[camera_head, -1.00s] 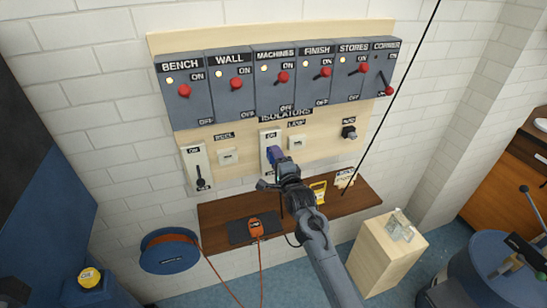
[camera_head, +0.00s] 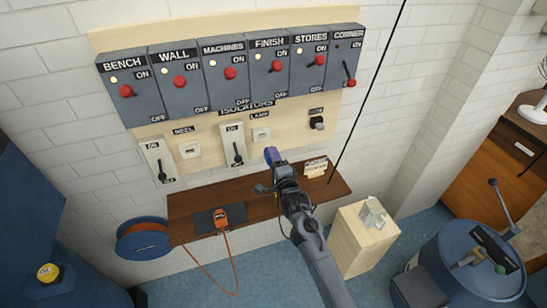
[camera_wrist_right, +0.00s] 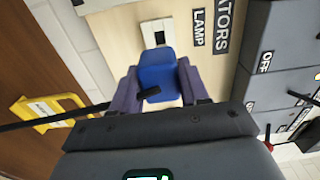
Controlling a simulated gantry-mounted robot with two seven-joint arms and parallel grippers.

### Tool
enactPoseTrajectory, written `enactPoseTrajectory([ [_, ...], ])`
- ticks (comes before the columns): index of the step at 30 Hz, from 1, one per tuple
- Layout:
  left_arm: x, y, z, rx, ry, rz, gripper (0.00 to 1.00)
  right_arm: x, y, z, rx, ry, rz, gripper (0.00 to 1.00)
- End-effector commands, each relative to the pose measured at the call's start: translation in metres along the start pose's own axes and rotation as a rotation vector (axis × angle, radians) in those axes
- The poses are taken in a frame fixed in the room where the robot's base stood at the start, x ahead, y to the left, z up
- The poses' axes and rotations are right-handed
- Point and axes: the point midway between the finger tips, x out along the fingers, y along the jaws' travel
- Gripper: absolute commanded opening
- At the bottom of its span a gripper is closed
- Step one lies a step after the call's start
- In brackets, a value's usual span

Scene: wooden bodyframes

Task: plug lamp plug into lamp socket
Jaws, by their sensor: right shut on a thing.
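My right gripper (camera_head: 272,160) is shut on the blue lamp plug (camera_wrist_right: 156,72), which sits between its two fingers in the right wrist view. The lamp socket (camera_head: 261,134) is a pale square plate under the LAMP label on the wooden board. In the head view the gripper shows just below and slightly right of this socket. In the wrist view the socket (camera_wrist_right: 157,32) lies beyond the plug, with its dark face partly visible and a gap seeming to remain between them. A black cable crosses the wrist view by the plug. My left gripper is not in view.
Lever switches stand left of the reel socket (camera_head: 189,149) and the lamp socket. Another dark socket (camera_head: 316,123) is at right. A yellow stand (camera_wrist_right: 42,114) shows in the wrist view. A dark cord hangs at right.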

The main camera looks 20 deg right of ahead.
Motion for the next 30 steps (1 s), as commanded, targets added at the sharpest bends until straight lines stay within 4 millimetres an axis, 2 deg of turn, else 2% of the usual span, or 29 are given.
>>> enactPoseTrajectory([
  [7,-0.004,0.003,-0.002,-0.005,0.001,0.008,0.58,0.001,-0.001,0.001,0.001,-0.001,0.000,0.08],
  [21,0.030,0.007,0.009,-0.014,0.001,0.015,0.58,0.037,0.003,0.000,0.000,0.000,-0.003,0.08],
  [30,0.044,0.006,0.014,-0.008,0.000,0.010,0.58,0.054,0.001,0.000,0.000,0.000,-0.001,0.08],
])
